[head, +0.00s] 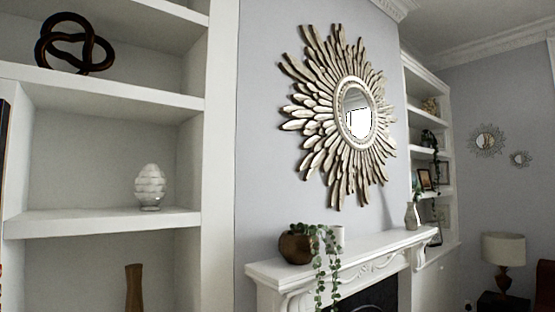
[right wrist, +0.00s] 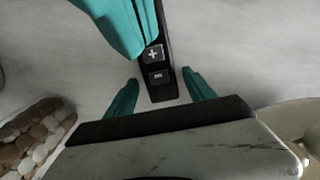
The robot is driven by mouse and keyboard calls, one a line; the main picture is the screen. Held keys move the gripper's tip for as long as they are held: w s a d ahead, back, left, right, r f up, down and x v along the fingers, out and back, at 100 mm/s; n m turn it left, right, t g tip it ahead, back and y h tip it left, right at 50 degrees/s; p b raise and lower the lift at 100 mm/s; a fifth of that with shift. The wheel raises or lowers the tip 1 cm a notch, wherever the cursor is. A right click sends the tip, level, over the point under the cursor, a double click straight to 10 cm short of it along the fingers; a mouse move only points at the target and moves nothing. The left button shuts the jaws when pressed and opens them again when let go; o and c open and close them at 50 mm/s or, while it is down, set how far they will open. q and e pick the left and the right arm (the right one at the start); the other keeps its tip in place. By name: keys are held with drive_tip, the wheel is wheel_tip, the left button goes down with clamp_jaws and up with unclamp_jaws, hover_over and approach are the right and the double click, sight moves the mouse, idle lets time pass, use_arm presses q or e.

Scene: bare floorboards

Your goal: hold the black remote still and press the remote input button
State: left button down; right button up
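In the right wrist view, a narrow black remote (right wrist: 159,88) lies below the camera on a pale streaked surface. A plus button and a minus button show on its face; its upper part is partly covered. My right gripper (right wrist: 160,75) is open, with its teal fingers apart on either side of the remote's near end. Other teal gripper parts, seemingly my left gripper (right wrist: 135,40), come in from the top and overlap the remote's upper left side. Whether they grip it cannot be told. The head view shows neither gripper nor the remote.
In the right wrist view, a brown pebbled object (right wrist: 30,138) lies at the lower left and a beige rounded thing (right wrist: 292,118) at the right. The head view shows wall shelves (head: 105,222), a mantelpiece (head: 345,252) and a sunburst mirror (head: 325,115).

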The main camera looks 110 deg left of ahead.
drive_tip(key=shift+o, duration=0.2)
wheel_tip(320, 180, up, 12)
idle(0.6)
